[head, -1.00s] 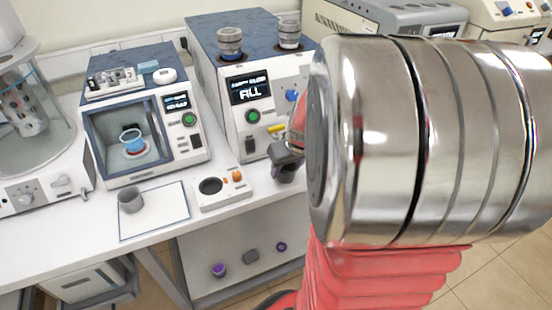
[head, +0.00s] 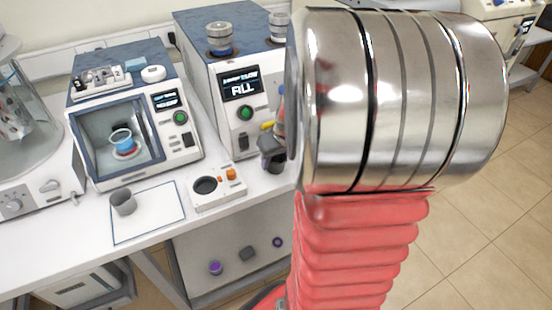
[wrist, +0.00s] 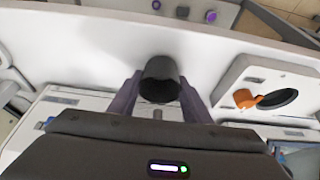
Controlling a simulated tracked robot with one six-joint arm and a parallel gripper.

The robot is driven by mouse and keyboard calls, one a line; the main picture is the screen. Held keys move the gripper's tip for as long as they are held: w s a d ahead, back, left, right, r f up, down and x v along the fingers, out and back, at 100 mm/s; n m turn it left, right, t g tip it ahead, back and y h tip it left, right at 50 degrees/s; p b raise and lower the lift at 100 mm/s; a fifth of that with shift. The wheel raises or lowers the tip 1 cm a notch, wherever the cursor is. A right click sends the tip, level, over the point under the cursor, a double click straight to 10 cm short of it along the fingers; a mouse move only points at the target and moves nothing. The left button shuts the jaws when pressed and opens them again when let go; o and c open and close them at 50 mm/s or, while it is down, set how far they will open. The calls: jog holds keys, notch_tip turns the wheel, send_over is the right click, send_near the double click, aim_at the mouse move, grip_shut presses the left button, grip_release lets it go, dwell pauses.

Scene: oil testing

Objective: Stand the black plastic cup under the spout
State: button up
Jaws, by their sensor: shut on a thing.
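The black plastic cup (wrist: 160,82) is between the two dark purple fingers of my gripper (wrist: 158,97), which is shut on it. In the head view the cup (head: 275,167) shows small at the front of the machine marked FILL (head: 240,86), close to its lower right front. My gripper (head: 272,150) is beside a yellow lever (head: 268,126) there. The spout itself is hidden in the head view by my gripper and arm. I cannot tell whether the cup touches the bench or is directly under the spout.
A grey cup (head: 123,203) stands on a white mat (head: 158,218) at the left. A small white device (head: 217,192) with a dark round well and orange knob sits in front of the machine. A glass-fronted chamber (head: 130,135) stands to the left. Small items lie on the shelf below.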

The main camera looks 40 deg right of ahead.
jog(key=o, duration=1)
jog(key=shift+f, duration=0.1)
jog(key=shift+o, duration=0.2)
jog(key=v, duration=1.2)
jog(key=shift+a, duration=0.1)
jog(key=s+a+r+n, duration=0.1)
jog(key=s+a, duration=0.2)
jog(key=a, duration=1)
jog(key=s+a+r+n+t+y, duration=0.1)
jog(key=s+a+r+n, duration=0.1)
jog(key=a, duration=1.1)
jog(key=shift+s, duration=0.4)
